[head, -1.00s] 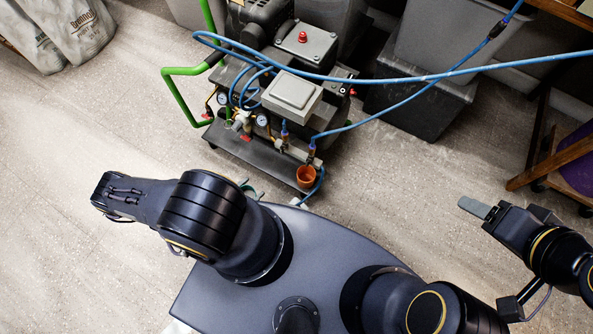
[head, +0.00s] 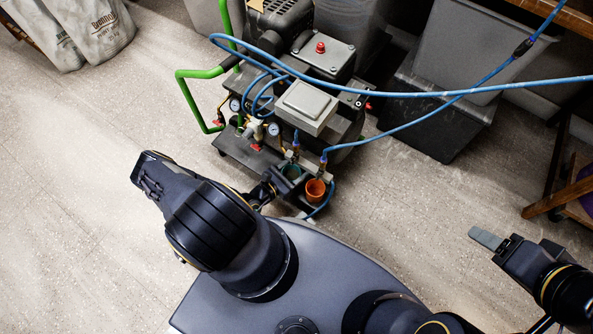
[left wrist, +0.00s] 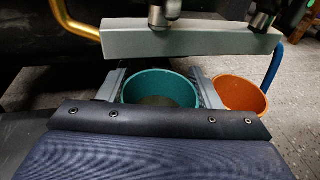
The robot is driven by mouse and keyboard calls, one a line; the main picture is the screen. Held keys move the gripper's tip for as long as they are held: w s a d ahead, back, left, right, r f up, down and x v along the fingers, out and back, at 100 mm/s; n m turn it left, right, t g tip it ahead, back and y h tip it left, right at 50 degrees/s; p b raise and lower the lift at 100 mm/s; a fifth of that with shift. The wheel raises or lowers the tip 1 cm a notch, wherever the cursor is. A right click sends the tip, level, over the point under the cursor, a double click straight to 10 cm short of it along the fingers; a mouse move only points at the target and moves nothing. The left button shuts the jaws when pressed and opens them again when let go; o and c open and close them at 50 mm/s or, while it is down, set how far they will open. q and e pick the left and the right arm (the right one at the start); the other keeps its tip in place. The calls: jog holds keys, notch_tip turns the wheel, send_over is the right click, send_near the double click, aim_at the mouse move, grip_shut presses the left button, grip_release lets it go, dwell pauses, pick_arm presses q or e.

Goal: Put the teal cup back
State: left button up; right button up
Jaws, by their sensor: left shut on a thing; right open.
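The teal cup (head: 291,171) is at the front of the compressor cart (head: 240,150), just left of an orange cup (head: 315,190). In the left wrist view the teal cup (left wrist: 160,88) is between the two fingers of my left gripper (left wrist: 158,90), which is shut on it. The orange cup (left wrist: 240,93) stands close to the right finger there. Whether the teal cup's base rests on anything is hidden. In the head view my left gripper (head: 277,180) is partly hidden by my arm. My right gripper (head: 487,239) is open and empty, far right over the floor.
A grey bar (left wrist: 190,38) with metal fittings crosses just beyond the cups. Blue hoses (head: 400,93) run from the cart to the upper right. A dark grey bin (head: 440,115) stands right of the cart. The floor (head: 80,200) at left is clear.

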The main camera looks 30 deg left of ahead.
pick_arm(q)
jog(key=shift+w+d+f+b, duration=0.1)
jog(key=shift+w+f+b, duration=0.05)
jog(key=shift+f+b, duration=0.3)
jog(key=shift+w+f+b, duration=0.15)
jog(key=shift+f+b, duration=0.05)
jog(key=shift+f, duration=0.35)
jog(key=o, duration=0.7)
jog(key=shift+r, duration=0.1)
jog(key=shift+r, duration=0.2)
jog(key=shift+p+v, duration=1.7)
jog(key=shift+v, duration=4.3)
jog(key=shift+f, duration=0.15)
